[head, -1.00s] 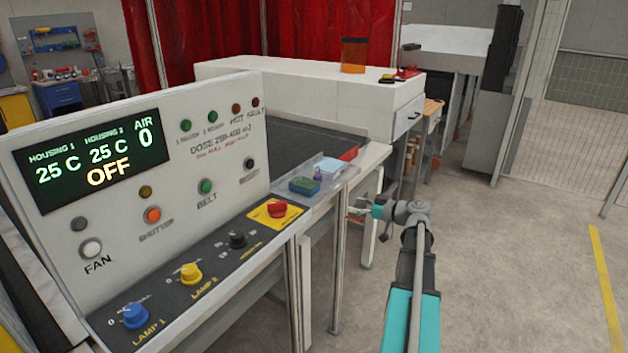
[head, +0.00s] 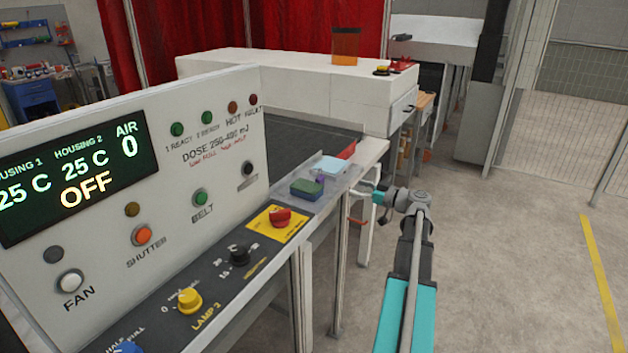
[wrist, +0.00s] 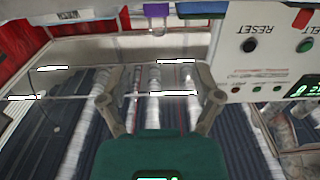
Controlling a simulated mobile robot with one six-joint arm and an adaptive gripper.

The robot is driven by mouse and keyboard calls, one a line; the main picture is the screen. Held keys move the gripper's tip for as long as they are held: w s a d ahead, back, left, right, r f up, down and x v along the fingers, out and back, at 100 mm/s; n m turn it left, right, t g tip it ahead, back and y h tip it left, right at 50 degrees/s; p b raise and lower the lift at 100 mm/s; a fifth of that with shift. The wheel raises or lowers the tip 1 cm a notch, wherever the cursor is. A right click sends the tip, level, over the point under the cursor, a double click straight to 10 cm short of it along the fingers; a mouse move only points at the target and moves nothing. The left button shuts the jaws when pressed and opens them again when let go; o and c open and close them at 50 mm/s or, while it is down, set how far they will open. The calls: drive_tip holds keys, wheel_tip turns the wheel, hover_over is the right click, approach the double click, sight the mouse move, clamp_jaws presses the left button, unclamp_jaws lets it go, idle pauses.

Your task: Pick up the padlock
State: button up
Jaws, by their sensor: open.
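The small purple padlock (head: 320,178) sits on the ledge at the right end of the control panel, beside a green block (head: 306,187). In the wrist view the padlock (wrist: 157,10) is at the top edge, its body partly cut off and its shackle showing below. My gripper (head: 362,189) is open and empty, to the right of the ledge and apart from the padlock. In the wrist view its two fingers (wrist: 157,88) are spread with nothing between them.
A light blue item (head: 331,165) and a red item (head: 347,150) lie close behind the padlock. The control panel (head: 150,160) with knobs and buttons stands left. A dark belt (head: 300,138) runs behind the ledge. Open floor (head: 500,250) lies to the right.

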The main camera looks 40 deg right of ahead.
drive_tip(key=shift+w, duration=0.2)
approach(320, 177)
drive_tip(key=shift+a+r+x, duration=0.1)
drive_tip(key=shift+x, duration=1.1)
drive_tip(key=shift+a+r+x, duration=0.15)
drive_tip(key=shift+x, duration=1.05)
drive_tip(key=shift+s, duration=0.15)
drive_tip(key=shift+d+x, duration=0.1)
drive_tip(key=shift+x, duration=1.2)
drive_tip(key=shift+d+x, duration=0.15)
drive_tip(key=shift+x, duration=1.15)
drive_tip(key=c, duration=1.1)
drive_tip(key=shift+r, duration=0.2)
